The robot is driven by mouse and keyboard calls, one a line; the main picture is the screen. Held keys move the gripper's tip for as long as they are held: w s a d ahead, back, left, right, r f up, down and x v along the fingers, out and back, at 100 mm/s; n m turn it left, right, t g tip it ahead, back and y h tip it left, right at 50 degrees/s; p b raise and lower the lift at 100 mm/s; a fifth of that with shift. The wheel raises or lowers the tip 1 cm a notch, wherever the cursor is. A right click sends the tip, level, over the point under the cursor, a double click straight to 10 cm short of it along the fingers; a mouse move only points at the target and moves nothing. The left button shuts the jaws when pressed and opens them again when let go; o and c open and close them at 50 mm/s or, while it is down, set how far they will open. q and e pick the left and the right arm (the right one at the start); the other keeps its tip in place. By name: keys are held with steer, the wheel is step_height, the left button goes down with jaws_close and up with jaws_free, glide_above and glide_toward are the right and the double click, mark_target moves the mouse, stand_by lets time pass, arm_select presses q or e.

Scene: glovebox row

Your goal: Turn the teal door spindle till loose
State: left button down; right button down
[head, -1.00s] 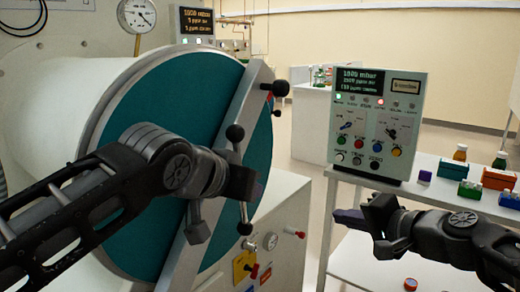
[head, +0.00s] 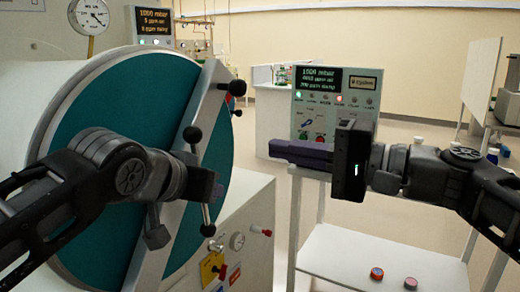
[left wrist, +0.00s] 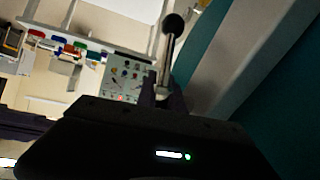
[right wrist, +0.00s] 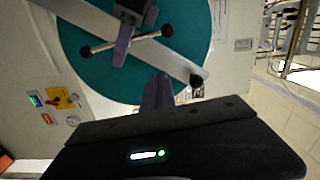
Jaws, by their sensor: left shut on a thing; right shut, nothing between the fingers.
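The teal round door (head: 95,100) fills the left of the head view, with a pale bar (head: 190,125) across it. Its spindle is a metal cross rod with black ball ends (head: 206,212). My left gripper (head: 212,188) is shut on the spindle at the door's front. The rod and one ball (left wrist: 172,28) rise past its fingers (left wrist: 165,95) in the left wrist view. In the right wrist view the spindle rod (right wrist: 145,38) lies across the bar, its middle covered by the left gripper. My right gripper (head: 285,151) is shut, empty and apart from the door.
A control panel (head: 312,103) stands behind my right gripper, partly hidden by it. Below is a white shelf (head: 350,260) with two small round pieces on it. A pale cabinet front (head: 245,215) with a gauge and red knobs sits right of and below the door.

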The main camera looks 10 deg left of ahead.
steer(key=a, duration=1.1)
steer(key=shift+s+f, duration=0.2)
steer(key=shift+s+a+n, duration=0.35)
steer(key=shift+s+n, duration=0.05)
steer(key=shift+s, duration=0.25)
arm_select(q)
steer(key=c, duration=1.8)
jaws_free()
steer(key=shift+o, duration=0.2)
arm_select(e)
steer(key=shift+s, duration=0.1)
